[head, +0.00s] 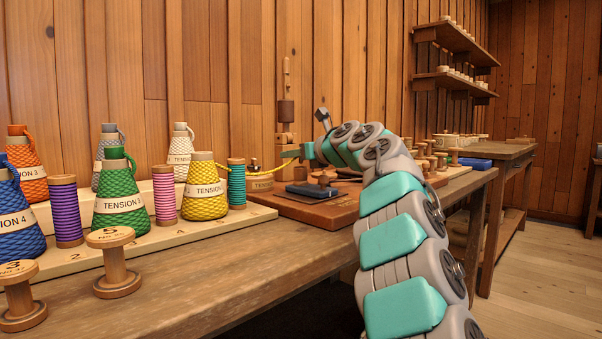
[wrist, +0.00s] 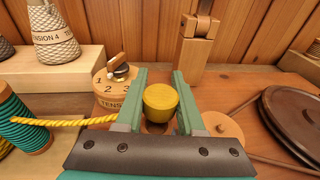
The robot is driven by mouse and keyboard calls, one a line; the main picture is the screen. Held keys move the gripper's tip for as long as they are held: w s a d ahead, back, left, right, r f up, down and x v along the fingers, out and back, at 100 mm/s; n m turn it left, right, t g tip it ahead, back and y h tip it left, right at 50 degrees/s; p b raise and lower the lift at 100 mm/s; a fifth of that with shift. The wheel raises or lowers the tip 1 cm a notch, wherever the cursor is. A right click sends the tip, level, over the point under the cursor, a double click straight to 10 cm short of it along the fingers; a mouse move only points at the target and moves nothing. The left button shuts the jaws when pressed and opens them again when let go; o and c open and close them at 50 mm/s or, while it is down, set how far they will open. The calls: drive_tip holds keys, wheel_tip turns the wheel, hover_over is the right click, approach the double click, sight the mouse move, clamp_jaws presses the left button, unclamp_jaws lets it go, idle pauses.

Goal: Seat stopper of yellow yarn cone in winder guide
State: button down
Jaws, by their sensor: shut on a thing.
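The yellow yarn cone (head: 205,192) stands on the pale rack in the head view, labelled TENSION. A yellow yarn (wrist: 60,122) runs from the left to my gripper in the wrist view. My gripper (wrist: 158,92) is shut on the round yellow stopper (wrist: 160,100), which sits between its two green fingers. In the head view my gripper (head: 294,154) is small, above the winder's board, and the stopper cannot be made out there. A wooden post (wrist: 197,45) rises behind the fingers. I cannot tell which part is the guide, or whether the stopper touches it.
A round wooden tension dial (wrist: 112,92) numbered 1 to 3 stands left of the fingers. Dark discs (wrist: 296,118) lie at the right. A teal spool (head: 236,184) stands beside the yellow cone. Several other cones and spools fill the rack (head: 150,236).

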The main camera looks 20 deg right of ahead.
drive_tip(key=shift+f, duration=0.15)
drive_tip(key=shift+f+b, duration=0.65)
drive_tip(key=shift+b, duration=0.05)
drive_tip(key=shift+c, duration=2.2)
unclamp_jaws()
